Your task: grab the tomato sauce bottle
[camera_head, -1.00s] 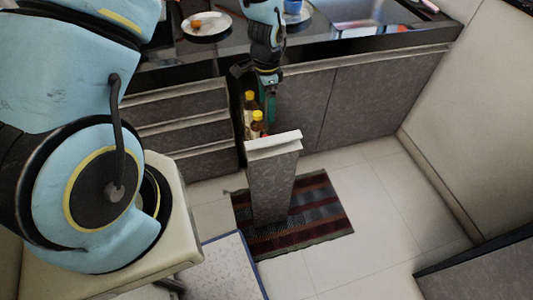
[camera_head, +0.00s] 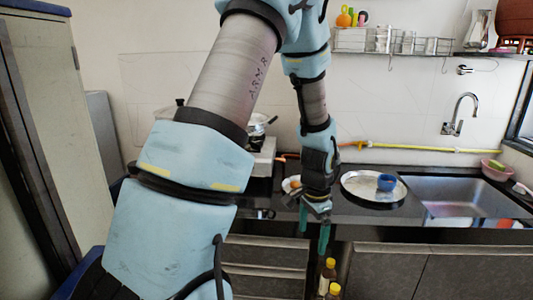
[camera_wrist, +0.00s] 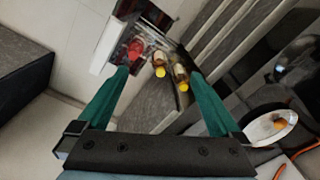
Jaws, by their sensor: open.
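In the wrist view, a red object (camera_wrist: 135,48) that looks like the tomato sauce bottle stands in the pull-out drawer, near its white-topped front. Two brown bottles with yellow caps (camera_wrist: 159,71) (camera_wrist: 184,86) stand to its right. My gripper (camera_wrist: 160,74) is open and empty, its green fingers spread above the drawer, with the red object near the left finger in the picture. In the head view, my gripper (camera_head: 314,232) hangs at the counter's front edge, above the yellow-capped bottles (camera_head: 327,270) (camera_head: 334,291). The red object is not visible there.
The open drawer (camera_wrist: 149,103) projects from the grey cabinets (camera_head: 385,275). The counter above holds a round tray (camera_head: 357,190) with a blue bowl (camera_head: 386,182), and a sink (camera_head: 455,195) at right. The cabinet drawers (camera_head: 265,265) are close on the left.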

